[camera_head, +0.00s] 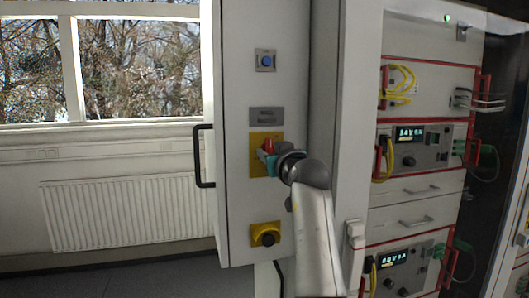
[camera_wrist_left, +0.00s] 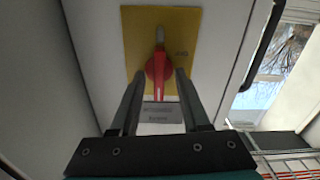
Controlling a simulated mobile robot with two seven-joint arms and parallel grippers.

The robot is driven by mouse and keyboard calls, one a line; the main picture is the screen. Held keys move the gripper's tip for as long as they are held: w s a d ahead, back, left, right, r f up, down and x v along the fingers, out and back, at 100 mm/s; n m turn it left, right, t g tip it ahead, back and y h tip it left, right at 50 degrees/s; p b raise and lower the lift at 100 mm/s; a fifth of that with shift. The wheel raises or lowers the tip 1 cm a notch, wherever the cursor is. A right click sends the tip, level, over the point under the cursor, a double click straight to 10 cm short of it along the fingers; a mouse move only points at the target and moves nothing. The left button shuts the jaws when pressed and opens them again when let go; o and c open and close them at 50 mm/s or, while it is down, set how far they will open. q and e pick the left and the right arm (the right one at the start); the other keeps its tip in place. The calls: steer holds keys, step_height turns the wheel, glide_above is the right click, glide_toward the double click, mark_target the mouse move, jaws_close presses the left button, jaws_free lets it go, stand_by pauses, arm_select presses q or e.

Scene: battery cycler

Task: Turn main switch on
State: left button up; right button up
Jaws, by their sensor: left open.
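The main switch, a red rotary knob (camera_head: 267,145), sits on a yellow plate (camera_head: 255,140) on the front of the tall light-grey cabinet (camera_head: 264,90). My left gripper (camera_head: 264,155) is at this plate and partly hides the knob and plate in the head view. In the left wrist view, the red knob (camera_wrist_left: 158,66) on the yellow plate (camera_wrist_left: 135,28) lies between the two dark fingers of the open left gripper (camera_wrist_left: 159,75). The fingertips flank the knob; I cannot tell whether they touch it. My right gripper is not in view.
A blue button (camera_head: 266,61) and a grey label plate (camera_head: 266,116) are above the switch. A black knob on a yellow plate (camera_head: 265,235) is below. A black handle (camera_head: 203,156) projects at the cabinet's left. An instrument rack (camera_head: 420,150) with cables stands right.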

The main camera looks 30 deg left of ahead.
arm_select(q)
steer(key=shift+w+a, duration=0.1)
steer(key=shift+w, duration=0.05)
jaws_close()
stand_by(0.4)
